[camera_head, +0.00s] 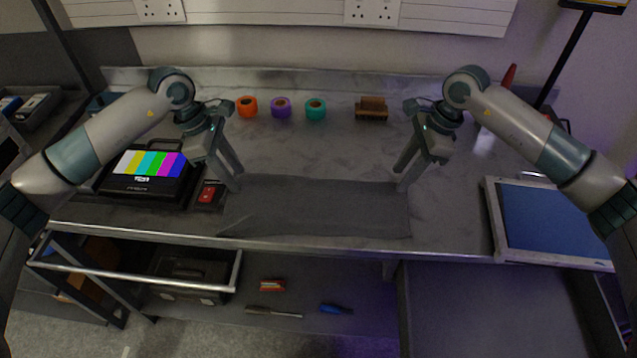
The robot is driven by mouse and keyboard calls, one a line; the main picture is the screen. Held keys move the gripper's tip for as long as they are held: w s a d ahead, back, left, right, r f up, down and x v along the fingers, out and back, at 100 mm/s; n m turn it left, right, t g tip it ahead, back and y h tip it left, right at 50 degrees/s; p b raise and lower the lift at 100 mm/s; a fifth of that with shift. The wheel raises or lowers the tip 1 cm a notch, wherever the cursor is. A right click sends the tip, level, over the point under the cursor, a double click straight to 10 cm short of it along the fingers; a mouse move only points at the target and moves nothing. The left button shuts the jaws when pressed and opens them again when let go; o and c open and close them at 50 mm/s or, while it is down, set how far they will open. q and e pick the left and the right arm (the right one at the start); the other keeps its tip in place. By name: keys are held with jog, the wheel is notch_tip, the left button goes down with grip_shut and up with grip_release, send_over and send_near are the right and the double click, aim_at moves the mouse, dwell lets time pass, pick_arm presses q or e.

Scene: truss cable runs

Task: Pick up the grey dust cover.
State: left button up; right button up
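The grey dust cover (315,208) lies spread over the front middle of the metal worktop, a dark flat sheet with a fold or crease at its front left. My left gripper (237,184) points down at the cover's back left corner. My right gripper (402,184) points down at its back right corner. Both sets of fingertips are at or very near the cloth. The view does not show clearly whether either pair of fingers is closed on it.
Orange (247,106), purple (281,107) and teal (315,110) tape rolls and a brown brush-like block (372,108) stand at the back. A colour-bar monitor case (146,172) and red-marked box (208,195) sit left. A blue-topped panel (553,218) lies right.

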pick_arm(q)
jog(key=shift+f+b, duration=0.3)
jog(key=shift+f, duration=0.1)
pick_arm(e)
jog(key=shift+f, duration=0.35)
pick_arm(q)
jog(key=shift+r, duration=0.1)
pick_arm(e)
jog(key=shift+f, duration=0.1)
pick_arm(q)
grip_shut()
pick_arm(e)
grip_shut()
pick_arm(q)
jog(key=shift+r, duration=0.15)
